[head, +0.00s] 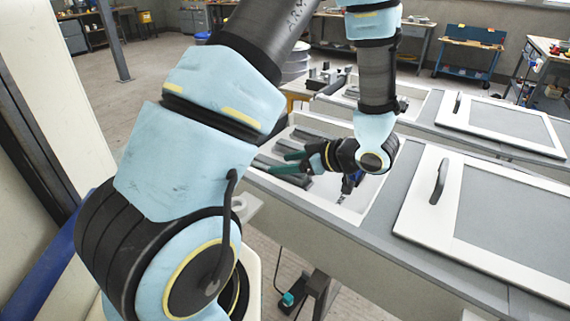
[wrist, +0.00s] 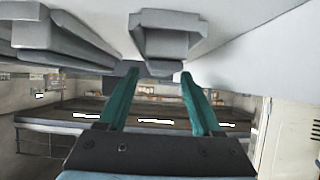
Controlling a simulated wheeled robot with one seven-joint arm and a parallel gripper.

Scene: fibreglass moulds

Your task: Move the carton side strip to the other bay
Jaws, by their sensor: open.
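Several grey strips lie in a white-walled open bay (head: 350,213) of the near bench. One grey strip (head: 270,166) is beside my gripper, and others lie further back in the bay (head: 318,131). I cannot tell which one is the carton side strip. My gripper (head: 280,157) has green fingers and reaches low into the bay from the right. In the wrist view the open fingers (wrist: 160,74) point at a grey strip (wrist: 165,38) with a stepped profile. Its end is level with the gap between the tips. The fingers look apart from it, and nothing is held.
A framed grey lid (head: 490,215) with a dark handle (head: 439,181) covers the right part of the near bench. A second bench behind has another open bay and a similar lid (head: 505,122). More grey strips (wrist: 60,40) show at the left in the wrist view.

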